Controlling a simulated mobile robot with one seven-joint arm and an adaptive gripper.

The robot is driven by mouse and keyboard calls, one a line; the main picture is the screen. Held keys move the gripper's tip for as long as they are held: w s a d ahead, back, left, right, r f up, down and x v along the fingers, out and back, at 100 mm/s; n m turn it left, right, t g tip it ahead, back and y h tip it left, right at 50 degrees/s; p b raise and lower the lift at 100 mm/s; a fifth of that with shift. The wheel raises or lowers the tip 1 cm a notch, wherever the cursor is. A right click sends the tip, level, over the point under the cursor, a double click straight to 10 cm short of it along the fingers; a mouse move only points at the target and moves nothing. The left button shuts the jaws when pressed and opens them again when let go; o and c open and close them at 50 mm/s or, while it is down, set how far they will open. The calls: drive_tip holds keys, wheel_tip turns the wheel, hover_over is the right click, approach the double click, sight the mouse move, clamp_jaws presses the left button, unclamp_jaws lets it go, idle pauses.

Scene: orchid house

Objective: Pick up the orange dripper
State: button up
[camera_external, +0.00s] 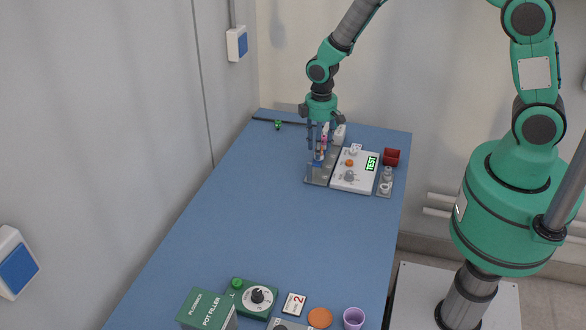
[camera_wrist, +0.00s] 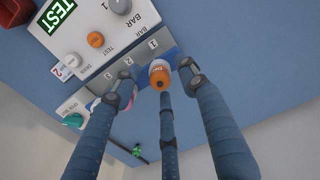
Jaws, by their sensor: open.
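The orange dripper (camera_wrist: 159,77) shows in the wrist view as a small cylinder with a dark orange top, near the slot marked 1 of a grey rack (camera_wrist: 124,64). My gripper (camera_wrist: 157,80) has its fingers apart around the dripper, with visible gaps at the left and right fingertips. In the external view my gripper (camera_external: 321,145) points down over the rack (camera_external: 318,178) at the far end of the blue table. The dripper is mostly hidden there by the fingers. I cannot tell whether the third finger touches it.
A white test panel (camera_external: 342,183) with an orange button (camera_external: 349,162) and a green TEST display (camera_external: 371,163) stands right of the rack. A red bin (camera_external: 391,157) is beyond. A green pot-filler box (camera_external: 207,310) stands at the front. The table's middle is clear.

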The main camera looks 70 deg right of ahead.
drive_tip(key=shift+c, duration=0.5)
drive_tip(key=c, duration=0.8)
drive_tip(key=shift+r, duration=0.15)
drive_tip(key=shift+c, duration=0.2)
drive_tip(key=shift+r, duration=0.5)
drive_tip(key=shift+s+r, duration=0.2)
drive_tip(key=shift+r, duration=0.4)
drive_tip(key=shift+s+r, duration=0.2)
drive_tip(key=shift+r, duration=0.4)
drive_tip(key=s+a+r, duration=0.1)
drive_tip(key=s+a, duration=0.1)
drive_tip(key=s, duration=1.3)
drive_tip(key=shift+a+r, duration=0.2)
